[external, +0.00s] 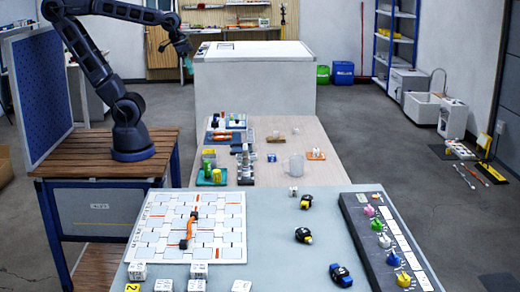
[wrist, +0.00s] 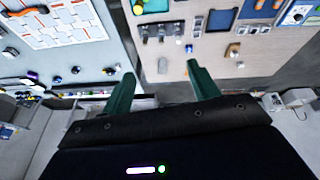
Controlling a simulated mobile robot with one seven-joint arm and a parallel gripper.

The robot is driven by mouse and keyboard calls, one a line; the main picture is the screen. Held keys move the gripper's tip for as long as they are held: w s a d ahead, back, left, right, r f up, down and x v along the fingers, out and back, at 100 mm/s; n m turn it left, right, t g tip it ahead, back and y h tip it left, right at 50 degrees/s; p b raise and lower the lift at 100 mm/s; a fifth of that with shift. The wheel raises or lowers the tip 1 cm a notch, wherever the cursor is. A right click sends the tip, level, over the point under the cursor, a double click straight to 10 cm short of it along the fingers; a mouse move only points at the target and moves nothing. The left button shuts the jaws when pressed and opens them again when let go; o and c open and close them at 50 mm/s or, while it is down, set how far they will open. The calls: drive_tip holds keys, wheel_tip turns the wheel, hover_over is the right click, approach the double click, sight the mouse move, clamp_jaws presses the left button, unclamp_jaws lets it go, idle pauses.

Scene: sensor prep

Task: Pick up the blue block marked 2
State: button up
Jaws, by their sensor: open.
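A small blue block (external: 271,157) sits on the light wooden table, left of a clear mug; I cannot read a number on it. A small blue item also shows in the wrist view (wrist: 189,48), near the right fingertip in the picture, but it is too small to identify. My gripper (external: 187,64) is raised high beyond the tables in the external view, well apart from the blocks. Its green fingers (wrist: 160,69) are spread, with nothing between them.
White marked blocks (external: 199,270) stand by a grid board (external: 190,227) bearing an orange-and-black tool. Black-and-yellow items (external: 303,236) and a dark panel with coloured knobs (external: 385,240) lie to the right. The clear mug (external: 295,164) and several trays occupy the wooden table (external: 315,135).

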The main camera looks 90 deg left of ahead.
drive_tip(key=w+a+f+n+g+h, duration=0.1)
drive_tip(key=w+f+n, duration=0.1)
drive_tip(key=w, duration=0.4)
drive_tip(key=w+a+f+n+g, duration=0.1)
drive_tip(key=w+a+f+n, duration=0.15)
drive_tip(key=w, duration=0.45)
drive_tip(key=n+g+h, duration=0.2)
drive_tip(key=n+h, duration=0.1)
drive_tip(key=n, duration=1)
hover_over(272, 155)
drive_tip(key=a, duration=0.3)
drive_tip(key=f, duration=3.5)
drive_tip(key=shift+s+a+f, duration=0.1)
drive_tip(key=shift+s+f, duration=0.05)
drive_tip(key=shift+s, duration=0.15)
drive_tip(key=d+f, duration=0.1)
drive_tip(key=f, duration=0.1)
drive_tip(key=d+f, duration=0.2)
drive_tip(key=shift+w, duration=0.2)
drive_tip(key=shift+d+f, duration=0.1)
drive_tip(key=shift+f, duration=0.3)
drive_tip(key=shift+c, duration=0.2)
